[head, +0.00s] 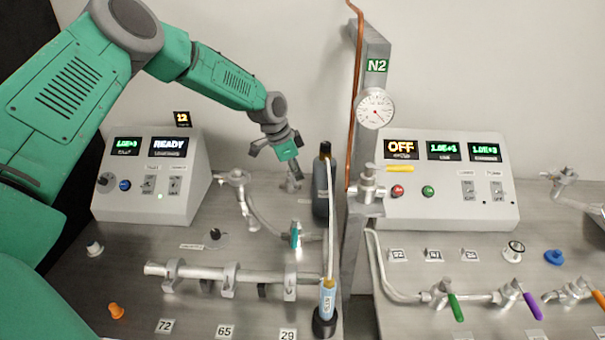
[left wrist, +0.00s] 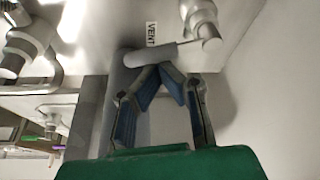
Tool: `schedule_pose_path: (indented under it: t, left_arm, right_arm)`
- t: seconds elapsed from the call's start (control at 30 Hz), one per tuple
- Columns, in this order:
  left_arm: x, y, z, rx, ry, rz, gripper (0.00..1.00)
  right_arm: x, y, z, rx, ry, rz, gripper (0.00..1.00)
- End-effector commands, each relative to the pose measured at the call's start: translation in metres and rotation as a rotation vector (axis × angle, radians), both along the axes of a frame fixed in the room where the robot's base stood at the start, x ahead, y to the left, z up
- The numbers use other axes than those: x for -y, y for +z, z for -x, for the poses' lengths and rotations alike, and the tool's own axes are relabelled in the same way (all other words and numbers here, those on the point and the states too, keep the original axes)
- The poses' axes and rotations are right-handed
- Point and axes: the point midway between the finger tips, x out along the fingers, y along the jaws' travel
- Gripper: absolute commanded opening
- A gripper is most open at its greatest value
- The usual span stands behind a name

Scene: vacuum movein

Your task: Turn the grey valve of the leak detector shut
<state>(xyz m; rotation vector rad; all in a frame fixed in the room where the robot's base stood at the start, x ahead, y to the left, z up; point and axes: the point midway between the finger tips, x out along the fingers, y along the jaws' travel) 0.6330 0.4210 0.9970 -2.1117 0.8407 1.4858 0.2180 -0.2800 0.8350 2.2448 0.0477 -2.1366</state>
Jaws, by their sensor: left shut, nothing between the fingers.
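The leak detector (head: 152,178) is the pale console at the left of the head view, its display reading READY. A grey valve handle (left wrist: 150,53), a rounded bar on a silver fitting (left wrist: 205,35), shows in the left wrist view beside a VENT label (left wrist: 151,33). In the head view a silver fitting (head: 291,184) shows just below my gripper, partly hidden. My left gripper (head: 292,168) is shut and empty, its fingertips (left wrist: 163,68) meeting close to the handle; I cannot tell if they touch it. My right gripper is not in view.
A dark upright bottle (head: 321,190) stands right of the gripper, near the grey N2 post (head: 365,75). A teal-handled valve (head: 295,235) and a horizontal pipe (head: 240,274) lie nearer. A blue cylinder (head: 327,299) stands at the front. The right console (head: 440,205) reads OFF.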

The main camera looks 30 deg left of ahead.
Motion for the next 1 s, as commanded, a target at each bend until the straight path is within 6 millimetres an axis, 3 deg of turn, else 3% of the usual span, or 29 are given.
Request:
schedule_pose_path:
  t: [1.0]
  left_arm:
    - [-0.010, 0.000, 0.013, -0.002, -0.028, -0.001, 0.00]
  right_arm:
    - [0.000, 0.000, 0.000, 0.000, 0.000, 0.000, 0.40]
